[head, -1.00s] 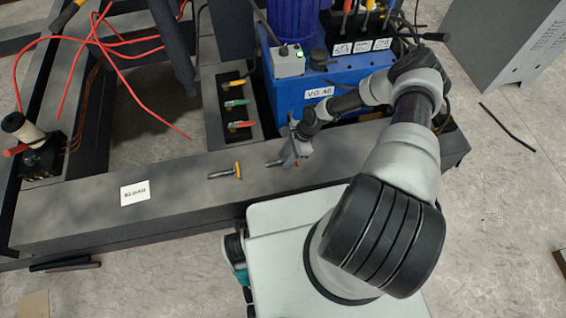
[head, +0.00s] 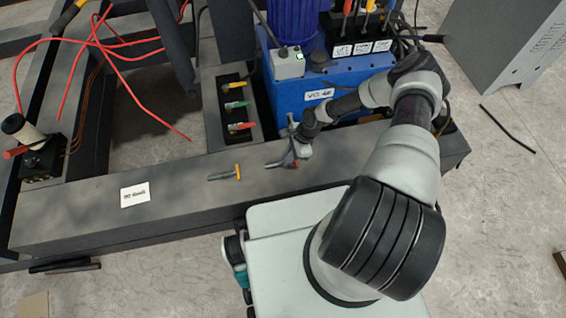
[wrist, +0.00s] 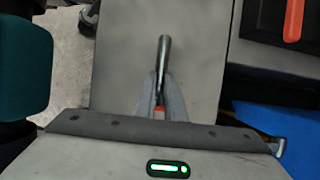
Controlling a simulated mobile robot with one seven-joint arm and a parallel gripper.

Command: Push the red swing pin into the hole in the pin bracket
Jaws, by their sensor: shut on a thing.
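My gripper (wrist: 159,105) is shut on the red swing pin (wrist: 163,55). In the wrist view its steel shaft points away from the fingers, and a bit of its red part shows between them. In the head view my gripper (head: 288,160) is over the grey beam (head: 180,205), with the pin's shaft (head: 273,165) pointing left. I cannot tell how high the pin is above the beam. I cannot pick out the pin bracket or its hole for certain. A black block (head: 42,160) with a cream roller and a red handle stands at the far left.
A black rack (head: 242,134) with yellow, green and orange handles is behind. A blue power unit (head: 300,95) stands close behind my gripper. Red hoses (head: 95,45) loop at upper left.

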